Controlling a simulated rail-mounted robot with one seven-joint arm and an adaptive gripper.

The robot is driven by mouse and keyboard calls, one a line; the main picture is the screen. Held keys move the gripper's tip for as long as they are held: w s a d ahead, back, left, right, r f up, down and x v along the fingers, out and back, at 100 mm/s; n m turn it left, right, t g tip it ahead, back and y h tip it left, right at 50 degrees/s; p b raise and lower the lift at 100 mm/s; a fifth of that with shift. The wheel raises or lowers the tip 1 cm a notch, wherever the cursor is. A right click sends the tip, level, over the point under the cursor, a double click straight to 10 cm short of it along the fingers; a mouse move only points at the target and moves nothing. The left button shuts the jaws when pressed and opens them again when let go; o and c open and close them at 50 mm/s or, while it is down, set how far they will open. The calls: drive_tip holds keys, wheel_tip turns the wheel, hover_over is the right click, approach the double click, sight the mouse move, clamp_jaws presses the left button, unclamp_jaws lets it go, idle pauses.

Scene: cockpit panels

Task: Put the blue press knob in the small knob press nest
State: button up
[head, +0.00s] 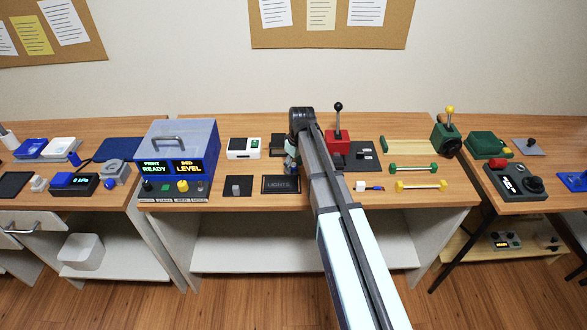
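My arm reaches over the middle bench from the front and bends down at its far end. My gripper (291,166) is low over the bench, just left of the arm. It is small and partly hidden, so I cannot tell whether its fingers are open or shut or hold anything. I cannot pick out the blue press knob for certain. Blue candidates are a small round blue piece (110,182) by a grey device (116,170) on the left bench, and a blue piece (379,188) beside a white block on the middle bench. I cannot identify the small knob press nest.
A blue printer box (205,140) stands left on the middle bench. A dark LIGHTS plate (281,184) lies near the front edge. A red lever box (338,143) stands right of the arm, with green and yellow dumbbell-like bars (413,168) further right.

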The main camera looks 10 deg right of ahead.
clamp_jaws()
drive_tip(key=shift+r, duration=0.15)
